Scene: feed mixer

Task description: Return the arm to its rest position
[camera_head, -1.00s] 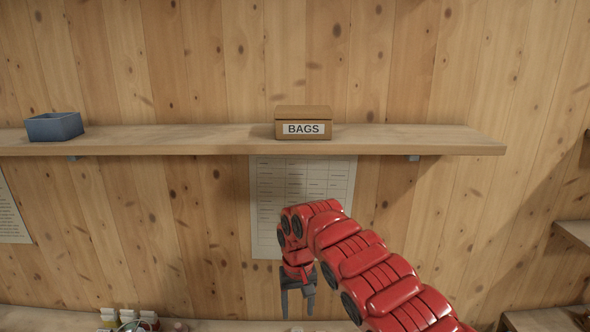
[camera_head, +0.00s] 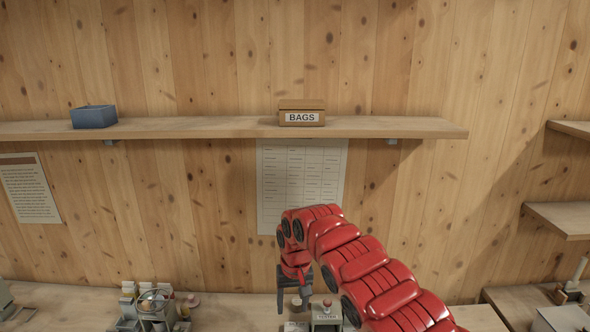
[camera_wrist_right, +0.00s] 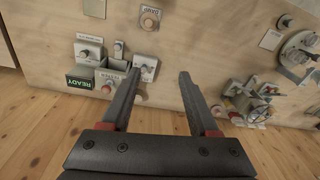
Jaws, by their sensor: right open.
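My right arm is red and comes in from the lower right in the head view. Its dark right gripper (camera_head: 294,305) points down over the workbench, below the wall shelf. In the right wrist view the gripper (camera_wrist_right: 158,82) shows two dark fingers spread apart with nothing between them. The bench with its devices lies beyond the fingertips. My left gripper is not in view.
A shelf (camera_head: 220,128) holds a brown BAGS box (camera_head: 302,118) and a blue bin (camera_head: 94,117). Below is a workbench (camera_head: 70,305) with several devices. In the wrist view a green READY sign (camera_wrist_right: 80,83) sits on the bench. Side shelves (camera_head: 560,215) stand at right.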

